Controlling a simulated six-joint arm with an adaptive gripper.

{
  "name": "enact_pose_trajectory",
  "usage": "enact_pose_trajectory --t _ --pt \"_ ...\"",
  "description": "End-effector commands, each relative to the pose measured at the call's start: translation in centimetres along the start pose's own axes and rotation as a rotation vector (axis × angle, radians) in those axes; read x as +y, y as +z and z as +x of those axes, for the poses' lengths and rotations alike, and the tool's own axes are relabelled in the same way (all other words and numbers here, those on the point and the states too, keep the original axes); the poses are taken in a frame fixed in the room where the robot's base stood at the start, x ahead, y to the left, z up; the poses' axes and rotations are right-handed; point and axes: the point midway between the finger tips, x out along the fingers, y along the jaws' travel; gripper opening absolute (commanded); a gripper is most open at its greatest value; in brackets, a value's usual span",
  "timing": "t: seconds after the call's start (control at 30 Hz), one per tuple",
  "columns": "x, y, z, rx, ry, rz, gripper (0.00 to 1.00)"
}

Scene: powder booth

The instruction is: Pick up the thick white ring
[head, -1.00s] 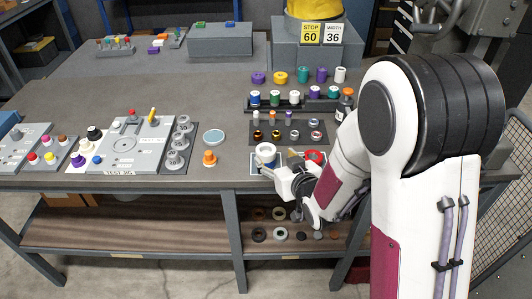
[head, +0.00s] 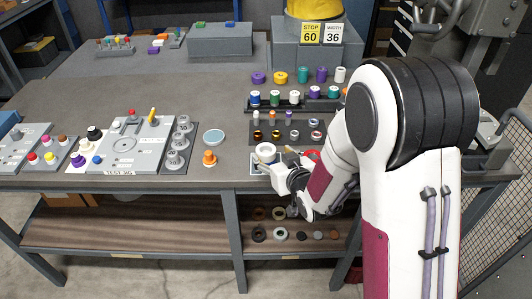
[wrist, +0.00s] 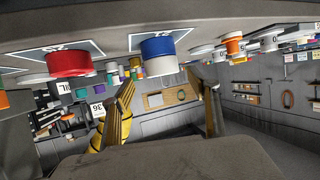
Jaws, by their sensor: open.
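The thick white ring (head: 265,150) lies on a pale card at the table's front edge in the head view, its lower right close to my gripper (head: 279,170). In the upside-down wrist view, a short blue and white cylinder (wrist: 158,56) stands in that spot. I cannot tell if its blue part belongs to the ring. My gripper (wrist: 155,92) is open there, its two gold fingers apart with nothing between them. The cylinder is just beyond the fingertips, apart from them as far as I can tell.
A red round piece (wrist: 68,60) stands beside it, mostly hidden by my arm in the head view. An orange piece (head: 210,158) and a blue-topped disc (head: 213,137) are to the left. Behind is a dark mat (head: 270,141) with small rings. The lower shelf (head: 130,236) holds more rings.

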Motion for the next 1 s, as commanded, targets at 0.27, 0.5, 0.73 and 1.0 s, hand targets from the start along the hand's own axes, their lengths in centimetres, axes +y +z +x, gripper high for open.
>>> enact_pose_trajectory --t 0.27,0.5,0.73,1.0 --pt "-0.2 -0.1 1.2 0.000 -0.001 -0.001 0.60" --pt "-0.4 -0.2 3.6 -0.001 0.000 0.000 0.60" --pt "-0.4 -0.2 5.1 0.000 0.001 0.000 0.60" --pt "-0.4 -0.3 5.2 0.000 0.001 0.000 0.60"
